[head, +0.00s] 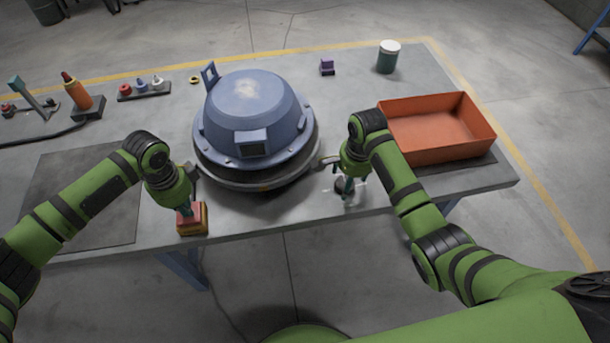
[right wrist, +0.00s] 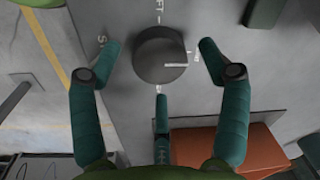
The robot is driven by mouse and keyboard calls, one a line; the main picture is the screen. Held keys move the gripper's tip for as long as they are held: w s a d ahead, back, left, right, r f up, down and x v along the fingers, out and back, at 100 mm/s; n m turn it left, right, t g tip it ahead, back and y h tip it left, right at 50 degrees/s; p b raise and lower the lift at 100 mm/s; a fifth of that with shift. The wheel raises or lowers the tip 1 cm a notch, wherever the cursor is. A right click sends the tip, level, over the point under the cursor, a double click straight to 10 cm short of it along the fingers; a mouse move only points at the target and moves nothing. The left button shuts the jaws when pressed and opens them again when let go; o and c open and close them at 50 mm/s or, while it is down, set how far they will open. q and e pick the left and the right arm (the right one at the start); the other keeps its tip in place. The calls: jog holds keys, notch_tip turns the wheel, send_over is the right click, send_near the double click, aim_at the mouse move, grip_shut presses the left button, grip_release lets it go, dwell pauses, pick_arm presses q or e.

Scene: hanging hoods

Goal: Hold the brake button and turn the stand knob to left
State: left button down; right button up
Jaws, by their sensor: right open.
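The brake button box (head: 200,224), yellow with a red top, sits at the table's front edge, left of centre. My left gripper (head: 186,211) points down at its red top and seems to touch it; its fingers are too small and overlapped to read. The stand knob (right wrist: 158,60) is a dark round knob with a pale pointer line, on the grey table; white letters around it are only partly readable. My right gripper (right wrist: 160,50) is open, its fingers spread around the knob with gaps at the sides. In the head view this gripper (head: 345,188) mostly hides the knob.
A blue hood (head: 250,105) rests on a round dark stand (head: 262,181) between my arms. An orange bin (head: 440,150) is close to my right arm. Bottles, a cup (head: 388,57) and small parts stand along the back and left.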

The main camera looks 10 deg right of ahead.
jog(key=shift+f, duration=0.45)
jog(key=c, duration=1.1)
jog(key=shift+c, duration=0.2)
